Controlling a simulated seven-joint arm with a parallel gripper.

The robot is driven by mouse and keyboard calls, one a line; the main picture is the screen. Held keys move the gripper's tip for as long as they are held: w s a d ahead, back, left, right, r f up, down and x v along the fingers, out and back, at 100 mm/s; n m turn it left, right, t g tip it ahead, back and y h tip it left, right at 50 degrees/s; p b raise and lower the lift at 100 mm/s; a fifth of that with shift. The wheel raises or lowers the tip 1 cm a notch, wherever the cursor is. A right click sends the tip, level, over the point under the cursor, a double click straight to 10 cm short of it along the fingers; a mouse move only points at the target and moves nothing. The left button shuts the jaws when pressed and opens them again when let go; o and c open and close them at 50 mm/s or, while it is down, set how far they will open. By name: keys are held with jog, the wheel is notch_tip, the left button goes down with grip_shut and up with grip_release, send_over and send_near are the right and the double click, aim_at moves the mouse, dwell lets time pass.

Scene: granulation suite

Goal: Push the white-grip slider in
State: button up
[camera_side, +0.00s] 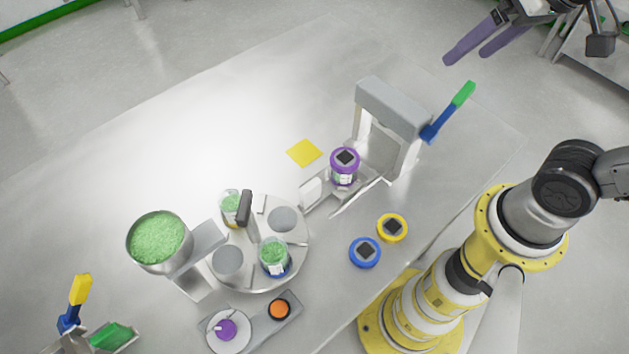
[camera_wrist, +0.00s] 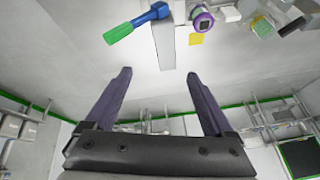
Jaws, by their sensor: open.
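The white-grip slider (camera_side: 311,191) sticks out at the lower left of a grey arch-shaped press station (camera_side: 392,105). Its pale upright grip is at the outer end. A jar with a purple lid (camera_side: 344,160) stands on the slider between the grip and the arch. In the wrist view the purple-lidded jar (camera_wrist: 203,20) shows near the top, with the pale grip (camera_wrist: 231,14) just right of it. My gripper (camera_side: 468,57) is high at the upper right, open and empty, well apart from the station. Its two purple fingers (camera_wrist: 158,74) are spread in the wrist view.
A green-tipped blue lever (camera_side: 449,111) juts from the arch's right side, towards my gripper. A yellow square (camera_side: 304,152) lies left of the jar. A turntable (camera_side: 296,255) with beakers and a hopper of green granules (camera_side: 158,237) stand left. Blue (camera_side: 365,252) and yellow (camera_side: 392,227) lids lie in front.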

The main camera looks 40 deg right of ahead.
jog(key=w+a+g, duration=0.2)
jog(key=w+a, duration=0.4)
jog(key=w, duration=0.1)
jog(key=n+g, duration=0.3)
send_over(310, 185)
notch_tip(310, 185, down, 12)
notch_tip(310, 185, down, 13)
jog(key=shift+f, duration=0.2)
grip_shut()
